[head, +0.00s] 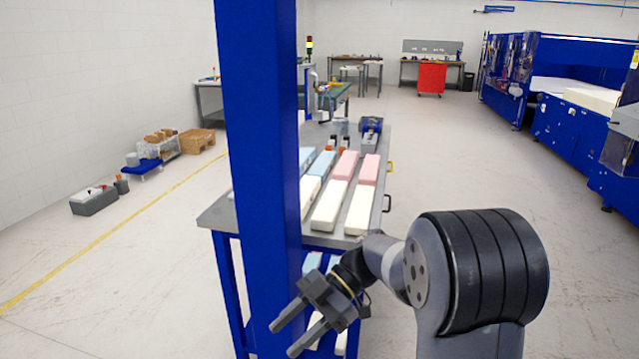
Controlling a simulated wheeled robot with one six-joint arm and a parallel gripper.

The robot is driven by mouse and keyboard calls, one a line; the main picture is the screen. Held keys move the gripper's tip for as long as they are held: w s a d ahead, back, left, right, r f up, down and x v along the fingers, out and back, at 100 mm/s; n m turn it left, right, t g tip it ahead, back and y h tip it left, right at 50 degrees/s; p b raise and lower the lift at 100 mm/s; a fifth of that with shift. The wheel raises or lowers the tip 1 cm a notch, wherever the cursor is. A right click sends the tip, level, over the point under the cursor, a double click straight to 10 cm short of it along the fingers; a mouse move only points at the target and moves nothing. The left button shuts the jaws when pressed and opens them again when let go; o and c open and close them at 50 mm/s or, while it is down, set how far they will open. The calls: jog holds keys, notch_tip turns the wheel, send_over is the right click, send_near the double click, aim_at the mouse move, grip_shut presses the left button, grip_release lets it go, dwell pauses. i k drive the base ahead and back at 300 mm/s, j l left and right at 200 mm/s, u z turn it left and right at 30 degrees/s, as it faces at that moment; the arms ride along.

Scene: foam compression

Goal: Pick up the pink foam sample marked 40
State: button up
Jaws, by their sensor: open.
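Two pink foam blocks lie on the grey workbench (345,238): a left pink block (345,165) and a right pink block (369,169). Both are behind longer white foam blocks. No marking such as 40 can be read on either from here. My gripper (281,340) is open and empty. It is low in front of the bench, below the level of its top, and well apart from the pink blocks. Its two fingers point down and left.
White foam blocks (329,206) and a light blue block (319,164) share the bench top. A blue upright post (258,150) hides the bench's left part. More foam lies on the shelf below. A blue machine (565,125) stands right; the floor between is clear.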

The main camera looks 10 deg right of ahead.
aim_at(369, 177)
jog(key=i+l+z, duration=0.3)
jog(key=l+z, duration=0.15)
jog(key=i+l+z, duration=0.75)
jog(key=z, duration=0.2)
jog(key=i+u, duration=0.25)
jog(key=i, duration=0.25)
jog(key=i+l+u, duration=0.2)
jog(key=i, duration=0.35)
jog(key=i+l+u, duration=0.1)
jog(key=i+u, duration=0.15)
jog(key=i, duration=0.25)
jog(key=i+j+u, duration=0.2)
jog(key=i+u, duration=1.1)
